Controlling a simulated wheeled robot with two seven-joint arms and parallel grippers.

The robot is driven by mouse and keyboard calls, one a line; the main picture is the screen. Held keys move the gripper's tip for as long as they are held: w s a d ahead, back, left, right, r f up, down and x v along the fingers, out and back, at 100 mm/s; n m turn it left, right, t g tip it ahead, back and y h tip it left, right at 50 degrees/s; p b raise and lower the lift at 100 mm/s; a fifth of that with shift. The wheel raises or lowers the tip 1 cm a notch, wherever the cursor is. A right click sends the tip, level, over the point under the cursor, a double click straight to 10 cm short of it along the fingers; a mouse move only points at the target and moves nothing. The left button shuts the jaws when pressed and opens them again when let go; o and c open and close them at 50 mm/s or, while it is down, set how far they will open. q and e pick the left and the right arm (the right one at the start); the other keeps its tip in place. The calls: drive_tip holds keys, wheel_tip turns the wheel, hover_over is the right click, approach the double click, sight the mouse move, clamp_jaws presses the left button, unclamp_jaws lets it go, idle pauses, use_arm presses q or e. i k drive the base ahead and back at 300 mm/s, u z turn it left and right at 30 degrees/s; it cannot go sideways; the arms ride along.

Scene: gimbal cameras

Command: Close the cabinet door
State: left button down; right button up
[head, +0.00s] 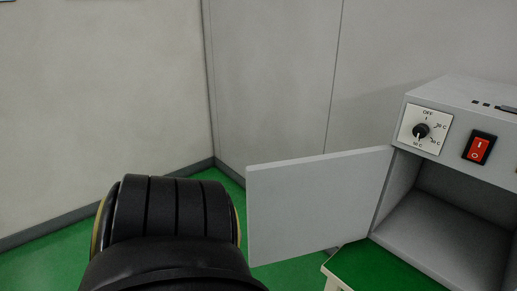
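The cabinet (465,93) is a grey box at the right of the head view, cut off by the picture's right edge. Its front carries a black dial (421,131) on a white plate and a red rocker switch (479,148). The grey cabinet door (318,203) stands wide open, swung out to the left from the left side of the opening. The visible inside of the cabinet (450,222) is empty. Neither of my grippers shows in this view.
A black rounded, ribbed body (170,215) fills the lower left, close to the door's left edge in the picture. A green-topped table with a pale edge (345,279) is under the cabinet. Grey walls (100,100) stand behind; the floor is green.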

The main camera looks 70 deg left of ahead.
sight(306, 205)
drive_tip(key=k, duration=0.55)
drive_tip(key=z, duration=2.95)
drive_tip(key=k, duration=2.45)
drive_tip(key=u, duration=2.25)
drive_tip(key=i, duration=0.55)
drive_tip(key=z, duration=0.05)
